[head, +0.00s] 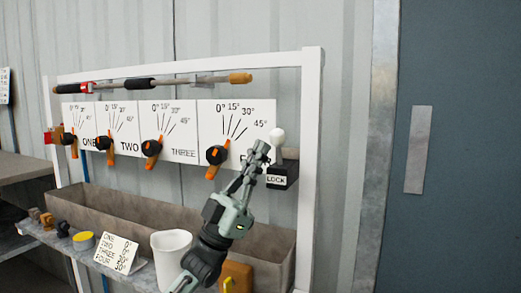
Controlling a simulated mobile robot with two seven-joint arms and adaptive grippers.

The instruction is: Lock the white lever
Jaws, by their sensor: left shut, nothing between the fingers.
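The white lever (277,138) has a rounded knob and stands upright on a small dark box at the right end of the panel row. The box carries a sign (277,180) reading LOCK, partly covered by my gripper. My left gripper (260,150) is shut and empty, with its fingertips just left of the lever and slightly below its knob. Whether the fingers touch the lever I cannot tell. My right gripper is not in view.
Several dial panels with orange-handled black knobs, such as the rightmost knob (217,155), stand left of the lever. A white frame post (309,150) is close on the right. Below are a trough (120,212), a white cup (171,255) and a number card (118,252).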

